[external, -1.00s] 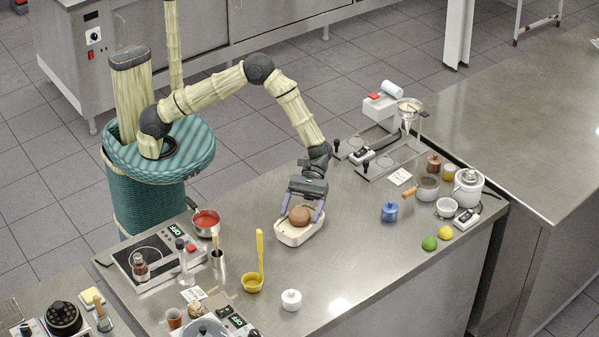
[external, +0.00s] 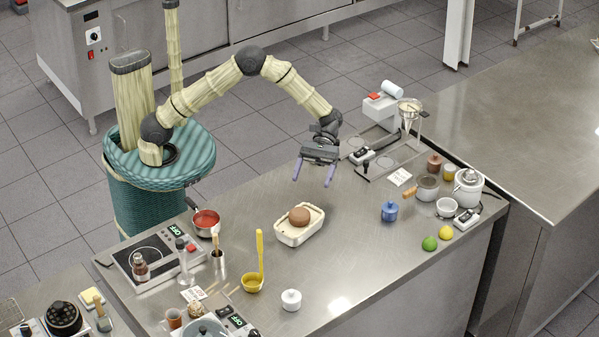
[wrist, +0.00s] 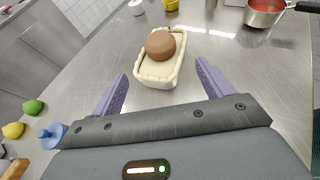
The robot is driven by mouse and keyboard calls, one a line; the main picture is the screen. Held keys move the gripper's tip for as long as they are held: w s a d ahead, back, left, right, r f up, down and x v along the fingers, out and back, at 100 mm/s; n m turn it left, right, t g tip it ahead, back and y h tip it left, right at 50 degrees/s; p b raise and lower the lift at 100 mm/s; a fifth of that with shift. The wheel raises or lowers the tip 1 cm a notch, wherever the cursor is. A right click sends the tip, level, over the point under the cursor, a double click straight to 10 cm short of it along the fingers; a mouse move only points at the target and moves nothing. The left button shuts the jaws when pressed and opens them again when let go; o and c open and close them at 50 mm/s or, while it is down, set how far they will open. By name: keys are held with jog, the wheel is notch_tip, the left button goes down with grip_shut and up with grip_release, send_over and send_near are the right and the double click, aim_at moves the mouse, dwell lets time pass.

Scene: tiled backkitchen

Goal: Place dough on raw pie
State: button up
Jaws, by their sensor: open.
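The dough (external: 299,216) is a brown ball. It rests on the raw pie (external: 297,236), a pale rectangular crust with raised edges on the steel counter. In the wrist view the dough (wrist: 160,44) sits toward the far end of the raw pie (wrist: 156,72), inside its rim. My gripper (external: 312,182) is open and empty. It hangs above the counter, behind and to the right of the pie, apart from both dough and pie. In the wrist view my two purple fingers (wrist: 160,82) are spread, with the pie ahead between them.
A red-filled saucepan (external: 206,222) and a yellow ladle (external: 252,282) stand left of the pie. The counter around the pie is clear.

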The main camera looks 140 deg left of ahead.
dwell(0.5)
jog(key=w+d+r+n+t+y, duration=0.25)
jog(key=w+d+n+y, duration=0.35)
jog(key=n, duration=0.5)
jog(key=w+d+r+n+t+y, duration=0.2)
jog(key=w+d+r+n, duration=0.15)
jog(key=d+n, duration=0.55)
jog(key=s+d+f+n+g+y, duration=0.1)
jog(key=s+d+f+n+g, duration=0.1)
jog(key=s+n, duration=0.7)
jog(key=s+d+f+n+g+y, duration=0.1)
jog(key=s+d+n+g, duration=0.3)
jog(key=s+n, duration=0.5)
jog(key=s+d+f+n+g+y, duration=0.1)
jog(key=s+d+f+n+g, duration=0.2)
jog(key=s+d+n, duration=0.3)
jog(key=s+f+n, duration=0.1)
jog(key=s+n, duration=0.2)
jog(key=shift+d, duration=0.3)
